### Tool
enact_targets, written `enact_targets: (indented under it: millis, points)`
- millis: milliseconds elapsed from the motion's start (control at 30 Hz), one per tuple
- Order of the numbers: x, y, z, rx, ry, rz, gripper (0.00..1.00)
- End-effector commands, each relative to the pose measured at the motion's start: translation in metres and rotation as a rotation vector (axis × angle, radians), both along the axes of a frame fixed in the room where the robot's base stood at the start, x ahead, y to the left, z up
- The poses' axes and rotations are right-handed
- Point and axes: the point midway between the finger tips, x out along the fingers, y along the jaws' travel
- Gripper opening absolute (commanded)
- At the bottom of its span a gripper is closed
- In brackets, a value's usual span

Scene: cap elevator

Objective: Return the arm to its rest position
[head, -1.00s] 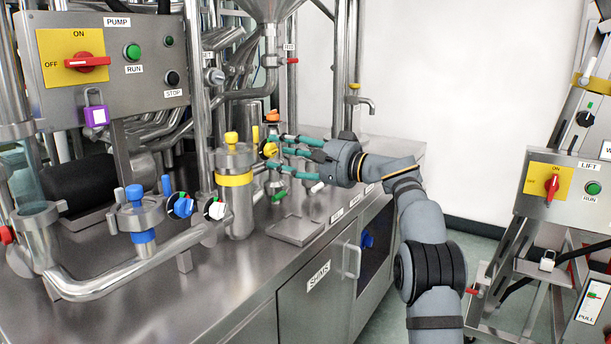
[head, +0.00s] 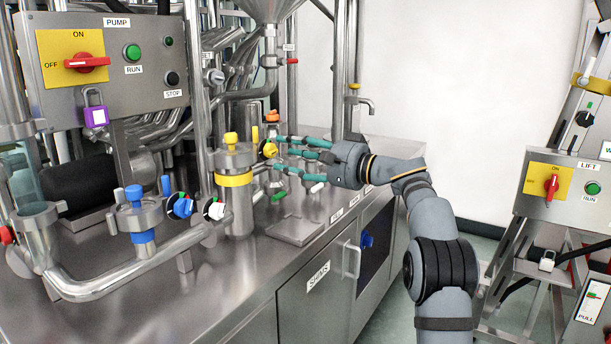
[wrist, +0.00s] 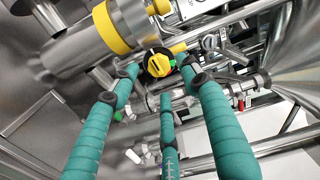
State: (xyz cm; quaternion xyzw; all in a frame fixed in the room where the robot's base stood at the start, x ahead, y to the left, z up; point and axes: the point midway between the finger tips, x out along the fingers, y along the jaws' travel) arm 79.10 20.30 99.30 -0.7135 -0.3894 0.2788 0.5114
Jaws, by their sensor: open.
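My gripper (head: 281,153) has long teal fingers and reaches left over the steel counter. Its fingers are spread and hold nothing. In the head view the fingertips are close to the right of a yellow knob (head: 269,149) beside the yellow-banded cylinder (head: 234,180). In the wrist view (wrist: 162,95) the fingers spread around the line of sight to the yellow knob (wrist: 158,64), which shows a small green mark. Whether any fingertip touches the knob or the pipes I cannot tell.
The steel counter (head: 222,275) carries pipes and valves, including a blue-topped valve (head: 138,212). A pump panel (head: 107,60) stands at the back left. A lift panel (head: 568,190) stands at the right. A spout (head: 367,103) rises behind my gripper. Clear floor shows between counter and lift frame.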

Motion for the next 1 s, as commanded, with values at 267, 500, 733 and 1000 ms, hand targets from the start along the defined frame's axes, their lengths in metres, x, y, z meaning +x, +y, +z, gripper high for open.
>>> enact_targets:
  millis: [267,500,733,1000]
  points:
    - [0.017,0.029,0.0,0.001,-0.001,0.003,0.46]
    - [0.016,0.027,0.004,0.14,0.219,0.001,0.46]
    - [0.016,0.027,0.002,0.219,0.34,0.002,0.46]
    - [0.015,0.028,0.001,0.232,0.356,0.004,0.46]
